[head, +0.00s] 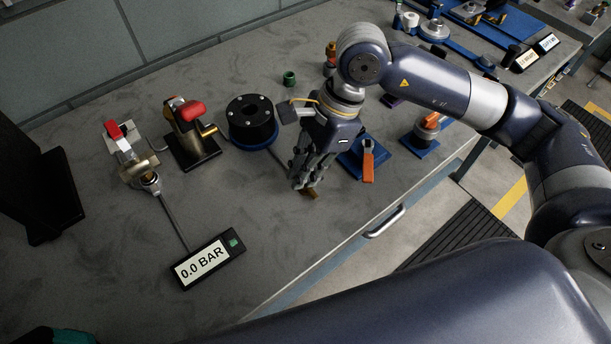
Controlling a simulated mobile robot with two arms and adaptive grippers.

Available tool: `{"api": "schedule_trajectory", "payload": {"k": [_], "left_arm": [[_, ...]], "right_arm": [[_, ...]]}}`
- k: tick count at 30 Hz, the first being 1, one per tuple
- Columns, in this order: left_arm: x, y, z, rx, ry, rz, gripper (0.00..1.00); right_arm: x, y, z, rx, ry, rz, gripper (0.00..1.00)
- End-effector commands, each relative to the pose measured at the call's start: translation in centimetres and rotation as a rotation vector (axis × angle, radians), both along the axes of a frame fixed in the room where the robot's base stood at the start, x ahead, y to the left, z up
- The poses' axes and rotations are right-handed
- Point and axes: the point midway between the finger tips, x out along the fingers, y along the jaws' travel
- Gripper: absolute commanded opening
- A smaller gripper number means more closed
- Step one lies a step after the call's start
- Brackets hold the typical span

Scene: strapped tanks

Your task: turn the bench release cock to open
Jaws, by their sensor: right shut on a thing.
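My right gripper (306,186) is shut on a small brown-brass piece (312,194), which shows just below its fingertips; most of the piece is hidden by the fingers. It is low over the grey bench, left of an orange-handled cock (368,165) on a blue base. A red-handled valve (118,135) stands at the left, beside a display reading 0.0 BAR (203,262). Another red-handled valve (188,113) stands on a dark block. I cannot tell from the picture which one is the bench release cock.
A round black flanged part (251,120) stands behind my right gripper. Another orange-topped fitting (430,124) on a blue base stands at the right. A small green part (289,78) stands at the back. The bench (130,240) is clear around the display.

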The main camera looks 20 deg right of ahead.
Motion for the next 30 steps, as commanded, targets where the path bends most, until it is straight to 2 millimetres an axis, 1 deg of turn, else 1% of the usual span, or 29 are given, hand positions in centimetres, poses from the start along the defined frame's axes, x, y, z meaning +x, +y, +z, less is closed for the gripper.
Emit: {"api": "schedule_trajectory", "payload": {"k": [1, 7, 12, 19, 22, 23, 24, 25, 26, 30], "left_arm": [[0.0, 0.0, -0.7, 0.0, 0.0, 0.0, 0.0], [0.0, 0.0, -1.8, 0.0, 0.0, 0.0, 0.0], [0.0, 0.0, -1.9, 0.0, 0.0, 0.0, 0.0], [0.0, 0.0, -1.9, 0.0, 0.0, -0.001, 0.0], [0.0, 0.0, -2.1, 0.0, 0.0, -0.001, 0.0], [0.0, 0.0, -2.1, 0.0, 0.0, -0.001, 0.0], [0.0, 0.0, -2.0, 0.0, 0.0, -0.001, 0.0], [0.0, 0.0, -2.0, 0.0, 0.0, -0.001, 0.0], [0.0, 0.0, -2.0, 0.0, 0.0, -0.001, 0.0], [0.0, 0.0, -2.0, 0.0, 0.0, -0.001, 0.0]], "right_arm": [[0.1, 0.0, -0.3, 0.0, -0.002, 0.027, 0.0], [0.1, 0.0, -0.3, 0.0, -0.001, 0.132, 0.0], [0.0, 0.0, -0.1, 0.0, 0.0, 0.171, 0.0], [0.0, 0.0, 0.0, 0.0, 0.0, 0.171, 0.0], [0.0, 0.0, -0.1, 0.0, 0.0, 0.183, 0.0], [0.0, 0.0, -0.1, 0.0, 0.0, 0.184, 0.15], [0.0, 0.0, 0.0, 0.0, 0.0, 0.184, 0.24], [0.0, 0.0, 0.0, 0.0, 0.0, 0.184, 0.3], [0.0, 0.0, 0.0, 0.0, 0.0, 0.184, 0.33], [0.0, 0.0, 0.0, 0.0, 0.0, 0.183, 0.33]]}}
